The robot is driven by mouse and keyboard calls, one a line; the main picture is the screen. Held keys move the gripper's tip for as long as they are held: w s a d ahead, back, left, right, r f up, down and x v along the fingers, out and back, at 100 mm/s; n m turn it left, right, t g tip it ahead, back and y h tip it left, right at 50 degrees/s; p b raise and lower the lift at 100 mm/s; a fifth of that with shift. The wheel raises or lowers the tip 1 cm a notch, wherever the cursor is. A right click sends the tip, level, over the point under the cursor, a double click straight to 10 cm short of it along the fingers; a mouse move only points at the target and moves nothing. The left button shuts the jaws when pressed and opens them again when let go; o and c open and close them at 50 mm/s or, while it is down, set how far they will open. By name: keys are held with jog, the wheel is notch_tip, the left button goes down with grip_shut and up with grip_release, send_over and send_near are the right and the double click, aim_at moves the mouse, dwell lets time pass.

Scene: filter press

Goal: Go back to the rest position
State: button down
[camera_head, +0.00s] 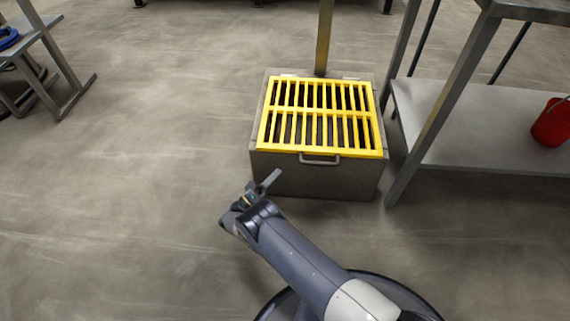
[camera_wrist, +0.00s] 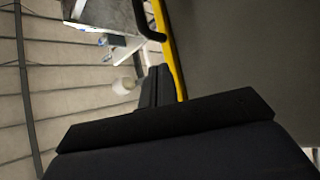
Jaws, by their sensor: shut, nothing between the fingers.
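My gripper (camera_head: 262,187) is at the end of my arm, in front of a grey box (camera_head: 318,176), near its front left part. In the head view it looks apart from the box's handle (camera_head: 319,159). In the wrist view my gripper's dark fingers (camera_wrist: 160,100) are shut with nothing visible between them. The wrist view is turned on its side and shows a yellow edge and a dark handle close by. No marked rest position shows in either view.
A yellow slatted grate (camera_head: 318,118) lies on top of the grey box. A metal table (camera_head: 480,125) stands at the right, with a red bucket (camera_head: 552,122) on its lower shelf. A metal frame (camera_head: 50,60) stands at the far left. The floor (camera_head: 130,180) at the left is clear.

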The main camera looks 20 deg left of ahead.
jog(key=shift+r+v, duration=0.25)
jog(key=shift+v, duration=0.9)
send_near(299, 151)
jog(key=x, duration=0.4)
jog(key=shift+w+d+r, duration=0.1)
jog(key=shift+w+d, duration=0.1)
jog(key=shift+w+r, duration=0.1)
